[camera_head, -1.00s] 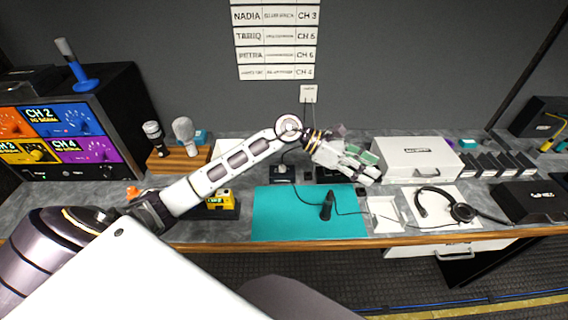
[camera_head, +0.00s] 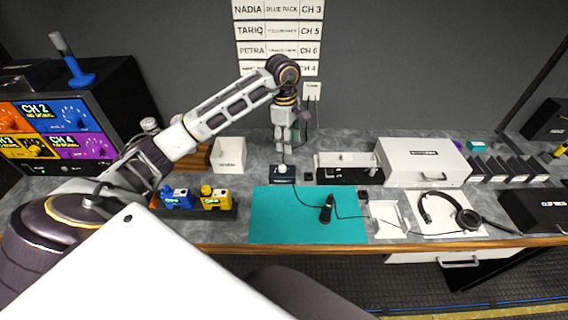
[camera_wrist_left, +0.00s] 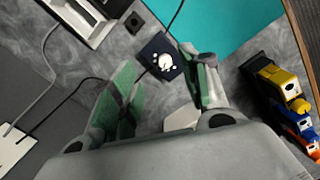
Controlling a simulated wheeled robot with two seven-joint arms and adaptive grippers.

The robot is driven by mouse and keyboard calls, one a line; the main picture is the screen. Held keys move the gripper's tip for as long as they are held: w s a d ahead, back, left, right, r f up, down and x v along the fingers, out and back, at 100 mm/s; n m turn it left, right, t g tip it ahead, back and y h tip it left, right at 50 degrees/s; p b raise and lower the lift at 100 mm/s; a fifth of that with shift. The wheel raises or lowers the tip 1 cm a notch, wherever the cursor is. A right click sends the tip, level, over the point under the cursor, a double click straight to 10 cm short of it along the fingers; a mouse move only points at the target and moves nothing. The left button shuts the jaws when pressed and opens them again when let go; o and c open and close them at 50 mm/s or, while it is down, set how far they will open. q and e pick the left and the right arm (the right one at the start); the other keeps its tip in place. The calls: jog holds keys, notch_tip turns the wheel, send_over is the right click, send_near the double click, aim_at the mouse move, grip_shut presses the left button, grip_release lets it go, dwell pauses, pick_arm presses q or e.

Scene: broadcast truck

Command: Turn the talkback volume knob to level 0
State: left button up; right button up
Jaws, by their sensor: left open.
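The talkback box is a small dark blue box (camera_head: 283,175) on the grey counter behind the teal mat, with a cable. Its white round knob (camera_wrist_left: 166,61) shows clearly in the left wrist view, with white marks around it. In the head view the knob is small and its setting cannot be read. My left gripper (camera_head: 284,150) points down just above and behind the box, open and empty. In the left wrist view its green-padded fingers (camera_wrist_left: 157,65) are spread, with the knob showing in the gap between them. No contact is visible. My right gripper is not in view.
A teal mat (camera_head: 268,225) with a black microphone (camera_head: 327,210) lies in front. Blue (camera_head: 176,197) and yellow (camera_head: 215,198) packs stand to the left. An open white-and-black case (camera_head: 348,177) and a white case (camera_head: 423,162) stand to the right. Cables run near the box.

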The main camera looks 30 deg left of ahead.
aim_at(282, 167)
pick_arm(q)
jog(key=shift+a+r+y, duration=0.2)
jog(key=shift+a+y, duration=0.05)
jog(key=shift+a, duration=0.35)
jog(key=shift+a+r+y, duration=0.2)
jog(key=shift+a+y, duration=0.05)
jog(key=shift+a, duration=0.3)
jog(key=shift+f, duration=0.15)
jog(key=shift+f+p, duration=1.1)
jog(key=shift+f, duration=5.7)
grip_shut()
